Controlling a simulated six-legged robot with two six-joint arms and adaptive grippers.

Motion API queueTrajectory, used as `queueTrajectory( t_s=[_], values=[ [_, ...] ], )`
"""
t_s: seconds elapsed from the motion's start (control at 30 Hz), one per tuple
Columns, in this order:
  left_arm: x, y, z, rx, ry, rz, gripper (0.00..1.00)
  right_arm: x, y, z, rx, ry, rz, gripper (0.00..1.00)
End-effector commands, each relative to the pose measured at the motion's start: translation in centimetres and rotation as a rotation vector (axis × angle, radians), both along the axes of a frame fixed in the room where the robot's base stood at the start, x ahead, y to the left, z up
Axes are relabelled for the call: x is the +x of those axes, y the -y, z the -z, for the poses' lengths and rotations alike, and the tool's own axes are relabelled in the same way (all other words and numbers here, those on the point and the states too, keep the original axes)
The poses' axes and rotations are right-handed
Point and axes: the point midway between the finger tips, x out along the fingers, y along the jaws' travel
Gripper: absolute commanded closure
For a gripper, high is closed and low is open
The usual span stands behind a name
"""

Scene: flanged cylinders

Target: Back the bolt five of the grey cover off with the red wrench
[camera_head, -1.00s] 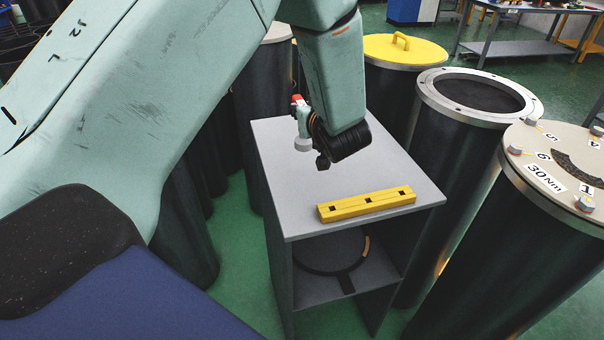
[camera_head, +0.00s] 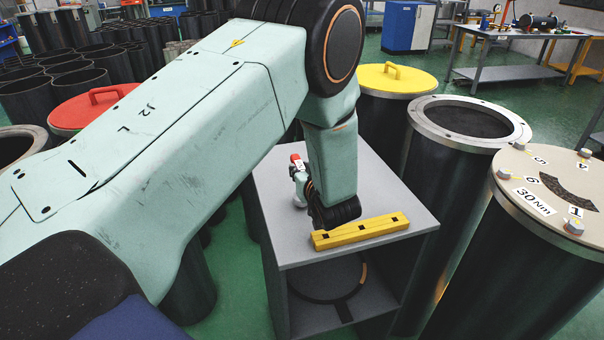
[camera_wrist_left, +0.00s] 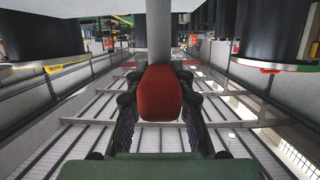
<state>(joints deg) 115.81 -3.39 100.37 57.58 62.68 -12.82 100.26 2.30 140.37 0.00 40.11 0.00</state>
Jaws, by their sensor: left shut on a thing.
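The grey cover (camera_head: 545,190) lies on a dark cylinder at the right. It carries printed numbers, the marking 30Nm and several bolts near its rim. Bolt five (camera_head: 532,147) stands beside the number 5 at the far left part of the rim. My left gripper (camera_head: 302,180) is over the grey stand, well left of the cover, and is shut on the red wrench (camera_head: 296,158). In the left wrist view the red wrench (camera_wrist_left: 160,92) sits between the fingers, with its grey shaft running up. My right gripper is not in view.
The grey stand (camera_head: 400,195) bears a yellow bar (camera_head: 360,230) with dark square holes. An open flanged cylinder (camera_head: 420,120) stands between the stand and the cover. A yellow lid (camera_head: 396,80) and a red lid (camera_head: 95,108) cover other cylinders.

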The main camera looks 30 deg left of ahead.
Motion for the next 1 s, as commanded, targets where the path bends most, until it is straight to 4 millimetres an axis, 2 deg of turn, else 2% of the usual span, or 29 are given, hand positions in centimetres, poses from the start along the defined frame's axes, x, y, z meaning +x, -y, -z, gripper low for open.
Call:
queueTrajectory(
  t_s=[0.13,0.53,0.57,0.6,0.83,1.0],
  values=[
    [0.0,-0.1,1.0,0.001,0.004,-0.002,1.00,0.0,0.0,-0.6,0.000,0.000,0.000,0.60],
    [0.1,0.0,1.5,0.000,0.004,-0.001,1.00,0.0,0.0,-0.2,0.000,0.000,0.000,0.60],
    [0.0,-0.1,1.6,0.000,0.002,-0.002,0.77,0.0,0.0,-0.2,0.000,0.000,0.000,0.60],
    [0.0,0.0,1.6,0.000,0.002,-0.002,0.74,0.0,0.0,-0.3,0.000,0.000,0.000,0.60],
    [0.0,0.0,1.5,0.000,0.002,-0.002,0.55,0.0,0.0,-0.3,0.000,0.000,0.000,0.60],
    [0.0,-0.1,1.5,0.000,0.002,-0.002,0.55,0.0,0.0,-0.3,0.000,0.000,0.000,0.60]
  ],
)
